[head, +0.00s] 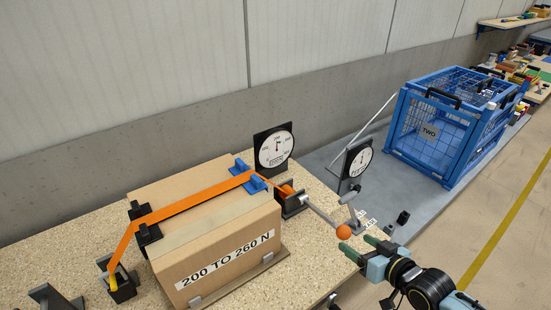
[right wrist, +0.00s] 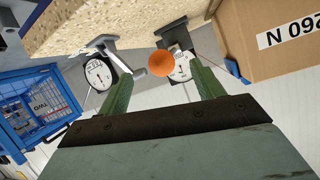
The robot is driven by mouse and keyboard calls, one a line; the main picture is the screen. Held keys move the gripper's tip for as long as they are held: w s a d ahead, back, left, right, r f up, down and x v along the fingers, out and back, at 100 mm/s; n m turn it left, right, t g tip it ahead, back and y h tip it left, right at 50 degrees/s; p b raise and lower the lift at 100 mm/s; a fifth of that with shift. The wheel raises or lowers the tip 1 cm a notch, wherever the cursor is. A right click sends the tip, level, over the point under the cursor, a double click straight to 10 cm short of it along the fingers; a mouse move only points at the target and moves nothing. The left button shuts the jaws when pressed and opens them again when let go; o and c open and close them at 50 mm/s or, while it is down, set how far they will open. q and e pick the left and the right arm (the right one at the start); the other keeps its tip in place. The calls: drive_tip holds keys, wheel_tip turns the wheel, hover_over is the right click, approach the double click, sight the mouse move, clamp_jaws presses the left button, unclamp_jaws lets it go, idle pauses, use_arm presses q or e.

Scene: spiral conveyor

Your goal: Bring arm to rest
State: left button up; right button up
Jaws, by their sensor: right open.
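My right gripper (head: 357,252) is open and empty at the right end of the bench, just below and beside an orange ball knob (head: 343,231) on the end of a grey lever. In the right wrist view the knob (right wrist: 161,63) shows beyond and between the two green fingers (right wrist: 165,85); I cannot tell if they touch it. The lever runs to a ratchet (head: 290,200) on an orange strap (head: 190,205), which passes over a cardboard box (head: 220,260) marked "200 TO 260 N". My left gripper is not in view.
A dial gauge (head: 274,148) stands behind the ratchet. A second gauge (head: 357,162) stands near a small lever (head: 351,201) on the right. A blue mesh cage (head: 435,130) marked "TWO" stands on the grey floor area. Open floor (head: 505,262) lies at the right.

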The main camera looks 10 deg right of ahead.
idle(0.4)
drive_tip(key=s+a+f+n+g+h, duration=0.15)
drive_tip(key=s+a+g, duration=0.25)
drive_tip(key=s+a, duration=0.45)
drive_tip(key=s+r+g+h, duration=0.25)
drive_tip(key=s+g, duration=0.25)
drive_tip(key=s, duration=0.6)
wheel_tip(320, 180, down, 26)
drive_tip(key=s+g+b, duration=0.1)
drive_tip(key=s+g, duration=0.1)
drive_tip(key=s, duration=0.1)
drive_tip(key=s+d+f+g+b, duration=0.1)
drive_tip(key=s+d+f, duration=0.1)
drive_tip(key=s+f, duration=1.3)
drive_tip(key=shift+s+d+f, duration=0.25)
drive_tip(key=shift+s+d, duration=0.05)
drive_tip(key=shift+s, duration=0.15)
